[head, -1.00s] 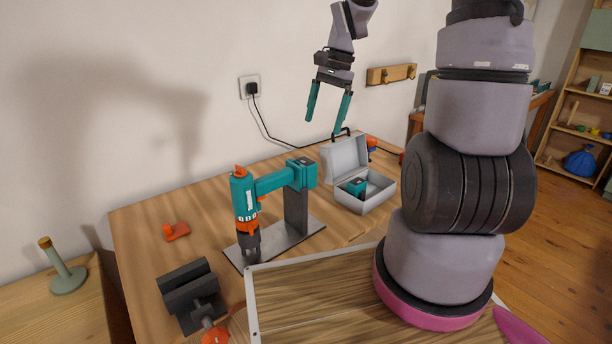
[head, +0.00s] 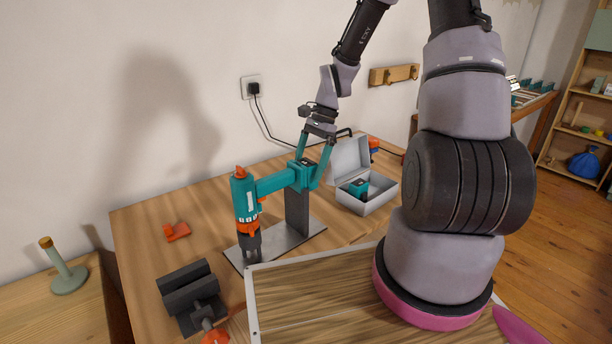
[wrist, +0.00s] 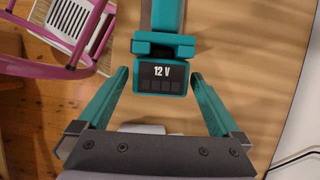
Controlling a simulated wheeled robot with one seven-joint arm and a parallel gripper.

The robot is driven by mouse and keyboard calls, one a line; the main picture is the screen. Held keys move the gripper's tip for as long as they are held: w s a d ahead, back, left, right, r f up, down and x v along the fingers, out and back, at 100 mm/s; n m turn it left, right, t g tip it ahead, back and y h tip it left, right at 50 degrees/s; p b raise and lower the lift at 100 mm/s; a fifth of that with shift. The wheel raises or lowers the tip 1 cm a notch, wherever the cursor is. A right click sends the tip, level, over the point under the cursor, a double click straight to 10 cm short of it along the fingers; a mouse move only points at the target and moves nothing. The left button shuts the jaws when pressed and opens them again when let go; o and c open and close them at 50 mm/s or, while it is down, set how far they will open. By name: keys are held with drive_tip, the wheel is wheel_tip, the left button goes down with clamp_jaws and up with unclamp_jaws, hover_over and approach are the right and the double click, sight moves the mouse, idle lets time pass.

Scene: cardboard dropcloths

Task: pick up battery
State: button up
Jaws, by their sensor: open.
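The battery (wrist: 163,79), a teal and black block marked "12 V", sits at the rear end of the teal drill on the drill press (head: 272,182). It also shows in the head view (head: 306,173), partly behind my fingers. My gripper (head: 308,168) is open, with one teal finger on either side of the battery's end. In the wrist view my gripper (wrist: 160,76) has a gap on both sides of the battery. I cannot tell whether the fingertips are level with it.
An open grey case (head: 378,200) with a teal and black item (head: 358,188) stands right of the press. A dark vise (head: 190,293) and an orange piece (head: 177,232) lie to the left. A black cable (head: 268,128) runs behind along the wall.

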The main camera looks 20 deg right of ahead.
sight(306, 162)
drive_tip(key=shift+x, duration=1.35)
drive_tip(key=shift+w, duration=0.1)
drive_tip(key=c, duration=1.4)
wheel_tip(306, 162, up, 11)
drive_tip(key=shift+f, duration=0.2)
